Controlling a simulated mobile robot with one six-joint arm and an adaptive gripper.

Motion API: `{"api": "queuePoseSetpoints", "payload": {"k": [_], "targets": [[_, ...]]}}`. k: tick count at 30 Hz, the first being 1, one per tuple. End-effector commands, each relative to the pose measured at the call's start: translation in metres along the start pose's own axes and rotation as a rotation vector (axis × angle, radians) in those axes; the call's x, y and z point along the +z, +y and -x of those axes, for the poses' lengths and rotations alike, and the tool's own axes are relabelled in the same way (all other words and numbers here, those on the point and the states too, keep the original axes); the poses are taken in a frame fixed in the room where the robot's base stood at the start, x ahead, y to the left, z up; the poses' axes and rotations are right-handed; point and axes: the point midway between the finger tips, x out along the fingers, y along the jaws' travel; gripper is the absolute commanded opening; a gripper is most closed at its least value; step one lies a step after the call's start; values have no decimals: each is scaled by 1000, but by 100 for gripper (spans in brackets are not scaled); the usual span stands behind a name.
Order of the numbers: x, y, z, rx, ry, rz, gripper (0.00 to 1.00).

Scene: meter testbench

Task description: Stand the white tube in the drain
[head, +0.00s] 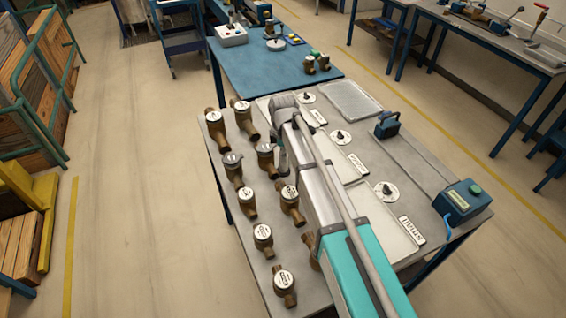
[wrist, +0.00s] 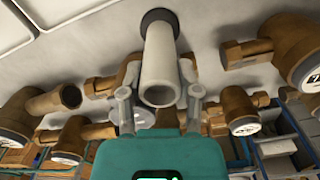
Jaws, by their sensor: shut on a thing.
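The white tube (wrist: 158,62) is between the two fingers of my gripper (wrist: 160,80) in the wrist view. My gripper is shut on it. Its near open end faces the wrist camera. Its far end meets a dark round ring (wrist: 160,15) in the pale bench surface, which looks like the drain. I cannot tell how deep the tube sits in it. In the head view my gripper (head: 283,155) is low over the bench beside the brass meters, and my arm hides the tube and the drain.
Several brass meters (head: 263,238) stand along the left of the bench, close to my gripper. The wrist view shows brass meters (wrist: 243,110) on both sides. Plates with round dials (head: 386,191) and a blue box (head: 462,202) lie to the right. A blue table (head: 255,65) stands behind.

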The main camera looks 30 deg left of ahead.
Motion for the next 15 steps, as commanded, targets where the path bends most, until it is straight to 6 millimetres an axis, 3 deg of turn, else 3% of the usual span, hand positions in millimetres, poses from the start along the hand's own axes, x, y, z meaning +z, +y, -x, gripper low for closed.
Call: {"api": "queuePoseSetpoints", "payload": {"k": [15], "targets": [[0,0,6,0,0,0,0]]}}
